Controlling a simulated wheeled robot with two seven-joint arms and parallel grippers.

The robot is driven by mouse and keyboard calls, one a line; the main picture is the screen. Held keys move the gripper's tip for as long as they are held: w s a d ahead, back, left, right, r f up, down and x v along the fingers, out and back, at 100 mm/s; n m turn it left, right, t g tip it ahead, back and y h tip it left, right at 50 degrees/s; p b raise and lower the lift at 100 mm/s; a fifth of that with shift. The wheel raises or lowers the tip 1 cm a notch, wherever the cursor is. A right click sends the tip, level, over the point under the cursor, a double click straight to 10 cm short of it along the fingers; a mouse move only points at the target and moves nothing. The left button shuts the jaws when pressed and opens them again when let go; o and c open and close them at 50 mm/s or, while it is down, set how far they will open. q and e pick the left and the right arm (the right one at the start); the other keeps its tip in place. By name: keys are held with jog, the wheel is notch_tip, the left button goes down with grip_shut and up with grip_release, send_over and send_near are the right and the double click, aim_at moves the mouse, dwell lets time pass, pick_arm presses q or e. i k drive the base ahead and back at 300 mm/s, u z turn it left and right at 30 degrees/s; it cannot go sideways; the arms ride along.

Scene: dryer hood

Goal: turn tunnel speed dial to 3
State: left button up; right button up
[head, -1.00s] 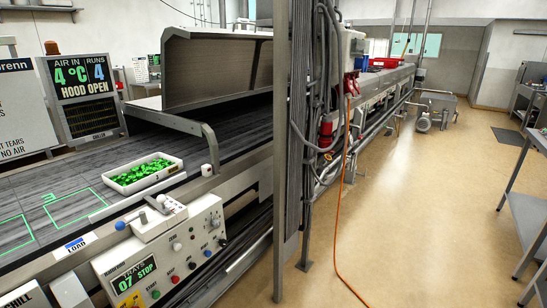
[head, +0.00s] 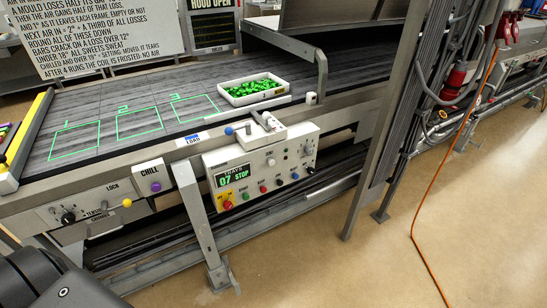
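A white control panel (head: 250,160) hangs on the front of the conveyor in the middle of the head view. Neither gripper shows. A dark part of my arm (head: 50,285) fills the lower left corner.
A white tray of green pieces (head: 287,91) sits on the belt beside green squares marked 1 to 3. A raised metal hood (head: 345,15) is behind. A grey post (head: 390,120) with cables stands right of the panel. An orange cable (head: 430,205) crosses the open floor.

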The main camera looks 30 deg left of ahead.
aim_at(309, 152)
jog(key=z, duration=0.55)
jog(key=k, duration=0.65)
jog(key=z, duration=0.95)
jog(key=i, duration=1.45)
jog(key=u, duration=1.05)
jog(key=i, duration=0.4)
jog(key=u, duration=0.45)
